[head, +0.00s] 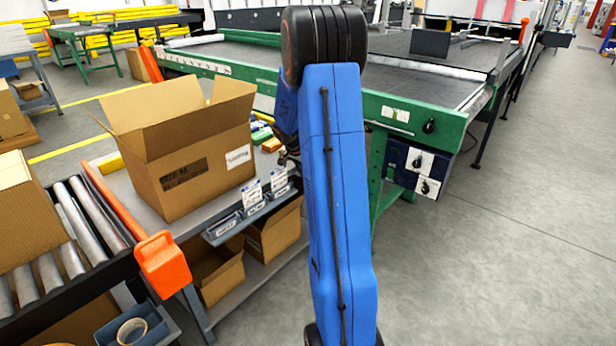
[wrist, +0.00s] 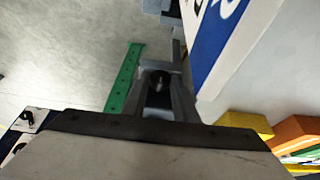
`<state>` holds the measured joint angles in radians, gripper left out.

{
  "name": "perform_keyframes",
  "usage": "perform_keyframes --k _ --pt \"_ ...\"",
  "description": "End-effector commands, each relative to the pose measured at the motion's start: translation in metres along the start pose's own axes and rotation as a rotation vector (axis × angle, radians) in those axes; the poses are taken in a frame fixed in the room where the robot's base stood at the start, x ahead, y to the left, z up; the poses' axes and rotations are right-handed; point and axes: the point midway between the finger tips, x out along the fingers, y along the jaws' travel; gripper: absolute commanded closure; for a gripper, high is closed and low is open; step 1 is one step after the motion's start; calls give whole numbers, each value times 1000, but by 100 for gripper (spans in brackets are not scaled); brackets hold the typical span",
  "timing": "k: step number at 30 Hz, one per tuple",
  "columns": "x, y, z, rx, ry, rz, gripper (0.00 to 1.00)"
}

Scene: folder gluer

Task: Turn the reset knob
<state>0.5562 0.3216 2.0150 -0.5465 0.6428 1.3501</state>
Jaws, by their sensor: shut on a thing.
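In the head view a black knob (head: 428,126) sits on the green machine rail. Two more black knobs, an upper one (head: 417,162) and a lower one (head: 425,187), sit on white plates on the dark blue control box below it. No label that I can read says which is the reset knob. In the wrist view a dark knob (wrist: 27,117) on a white plate shows at the left edge. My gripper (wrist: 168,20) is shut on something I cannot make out. In the head view it is mostly hidden behind my blue arm, well left of the knobs.
An open carton (head: 190,160) stands on the grey workbench, with small card-fronted bins (head: 251,196) at its edge. A white-and-blue panel (wrist: 222,35) is close beside my gripper. Yellow and orange items (wrist: 298,132) lie nearby. The floor (head: 510,230) at right is clear.

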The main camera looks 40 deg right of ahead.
Motion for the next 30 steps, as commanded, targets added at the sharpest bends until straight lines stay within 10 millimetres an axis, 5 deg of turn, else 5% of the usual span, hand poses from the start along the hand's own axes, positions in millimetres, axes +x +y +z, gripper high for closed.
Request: perform_keyframes --k 10,11,13,23,30 --pt "0 -1 0 -3 0 8 96" --pt "0 -1 0 -3 0 8 69" --pt "0 -1 0 -3 0 8 56" --pt "-4 -1 0 -3 1 7 56" --pt "-38 -1 -1 -2 2 5 56"
